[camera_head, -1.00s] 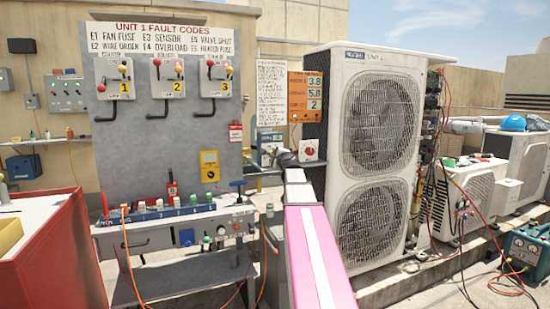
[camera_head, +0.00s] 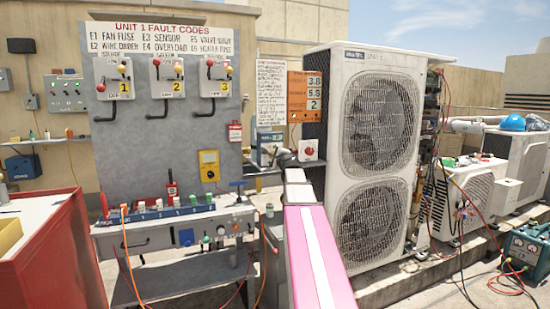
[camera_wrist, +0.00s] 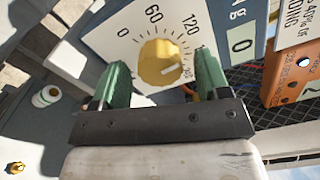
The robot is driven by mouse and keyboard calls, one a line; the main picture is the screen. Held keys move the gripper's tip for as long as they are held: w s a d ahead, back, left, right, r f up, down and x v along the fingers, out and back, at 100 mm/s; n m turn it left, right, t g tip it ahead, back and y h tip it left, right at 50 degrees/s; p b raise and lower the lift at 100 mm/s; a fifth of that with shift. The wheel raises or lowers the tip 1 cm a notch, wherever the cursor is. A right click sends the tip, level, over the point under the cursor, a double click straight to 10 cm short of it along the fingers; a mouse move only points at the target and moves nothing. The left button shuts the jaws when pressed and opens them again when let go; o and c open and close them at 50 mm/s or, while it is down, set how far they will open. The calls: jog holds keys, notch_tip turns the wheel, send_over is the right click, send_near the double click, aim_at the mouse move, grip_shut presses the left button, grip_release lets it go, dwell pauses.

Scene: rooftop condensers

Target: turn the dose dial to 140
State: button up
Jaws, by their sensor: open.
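The dose dial (camera_wrist: 159,63) is a round yellow knob on a white panel (camera_wrist: 112,38) in the wrist view. Black numbers 0, 60 and 120 run around it, with a further, hard-to-read mark at its right. Its pointer setting is not clear. A small window (camera_wrist: 242,39) on the panel reads 0. My gripper (camera_wrist: 162,68) is open, with one green finger on each side of the knob; contact cannot be made out. In the head view the blue-and-white box (camera_head: 267,142) stands beyond my arm's end, and the knob cannot be made out there.
A grey fault board (camera_head: 190,130) and a cluttered bench (camera_head: 150,227) stand at left.

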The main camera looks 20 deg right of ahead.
jog(key=s, duration=1)
jog(key=shift+s+d, duration=0.15)
jog(key=shift+s, duration=0.25)
jog(key=s+a+f+n+g+y, duration=0.1)
jog(key=s+a+f+n+g, duration=0.2)
jog(key=a+f, duration=0.45)
jog(key=a+f+n+g+y, duration=0.1)
jog(key=a+f+n+g, duration=0.3)
jog(key=f, duration=0.6)
jog(key=s+a+f+n+g+y, duration=0.1)
jog(key=s+a+f+n+g, duration=0.1)
jog(key=a+f+n, duration=0.45)
jog(key=s+a+f+n+g+h, duration=0.1)
jog(key=s+a+f+n+g, duration=0.2)
jog(key=s+f, duration=0.6)
jog(key=s+a+f+n+g+h, duration=0.2)
jog(key=s+f+g, duration=0.4)
jog(key=s+f, duration=0.3)
notch_tip(320, 180, down, 4)
jog(key=a+n, duration=0.1)
jog(key=n, duration=0.1)
jog(key=shift+n+h, duration=0.3)
jog(key=shift+n, duration=0.05)
jog(key=shift+r, duration=0.1)
